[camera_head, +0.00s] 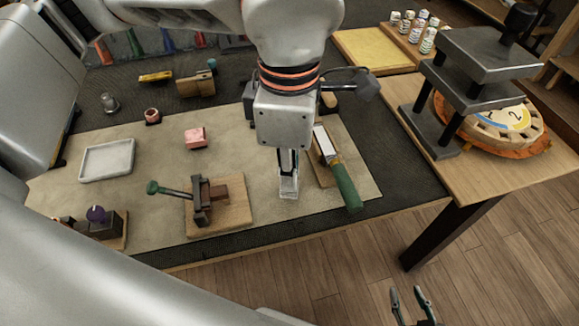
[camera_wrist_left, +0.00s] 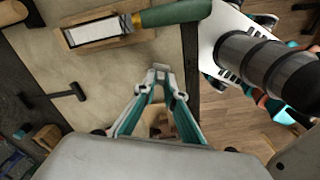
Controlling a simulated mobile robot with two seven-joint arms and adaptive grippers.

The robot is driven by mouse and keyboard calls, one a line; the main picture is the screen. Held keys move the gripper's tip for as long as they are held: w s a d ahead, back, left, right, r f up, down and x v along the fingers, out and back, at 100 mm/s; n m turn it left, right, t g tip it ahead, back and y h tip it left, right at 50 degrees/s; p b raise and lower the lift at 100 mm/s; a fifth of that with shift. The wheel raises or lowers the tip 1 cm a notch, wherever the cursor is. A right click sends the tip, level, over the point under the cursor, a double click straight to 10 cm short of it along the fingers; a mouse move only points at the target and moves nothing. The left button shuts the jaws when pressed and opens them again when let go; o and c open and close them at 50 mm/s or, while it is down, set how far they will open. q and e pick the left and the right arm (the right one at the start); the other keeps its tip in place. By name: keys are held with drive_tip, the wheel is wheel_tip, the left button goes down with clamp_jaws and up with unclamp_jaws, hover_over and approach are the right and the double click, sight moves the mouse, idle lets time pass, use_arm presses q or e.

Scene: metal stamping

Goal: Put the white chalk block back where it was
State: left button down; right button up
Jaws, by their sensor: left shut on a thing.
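My left gripper (camera_head: 288,182) points down over the beige mat, between the wooden clamp and the green-handled tool. It is shut on a small whitish block, which I take to be the white chalk block (camera_head: 287,190). In the left wrist view the left gripper (camera_wrist_left: 161,76) has its fingertips close together, with a bit of the pale block between them. The fingers hide most of the block, and I cannot tell whether it touches the mat. My right gripper (camera_head: 414,300) is at the bottom right over the floor, its two fingers apart and empty.
A wooden clamp (camera_head: 232,213) stands left of the left gripper. A green-handled tool (camera_head: 345,185) lies close on its right. A pink block (camera_head: 196,138) and a white tray (camera_head: 107,160) are farther left. Bare mat (camera_head: 150,205) lies between tray and clamp. A press (camera_head: 480,55) stands right.

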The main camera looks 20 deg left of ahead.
use_arm(q)
drive_tip(key=shift+f, duration=0.3)
drive_tip(key=shift+f+b, duration=0.15)
drive_tip(key=shift+b, duration=0.15)
use_arm(e)
drive_tip(key=shift+s+a+f, duration=0.1)
drive_tip(key=shift+s+f, duration=0.6)
drive_tip(key=shift+f, duration=0.05)
use_arm(q)
drive_tip(key=shift+f, duration=0.1)
use_arm(e)
drive_tip(key=shift+f, duration=0.1)
use_arm(q)
drive_tip(key=c, duration=2.1)
unclamp_jaws()
drive_tip(key=shift+c, duration=0.2)
drive_tip(key=shift+o, duration=0.6)
use_arm(e)
drive_tip(key=shift+w+r, duration=0.2)
drive_tip(key=shift+w, duration=0.2)
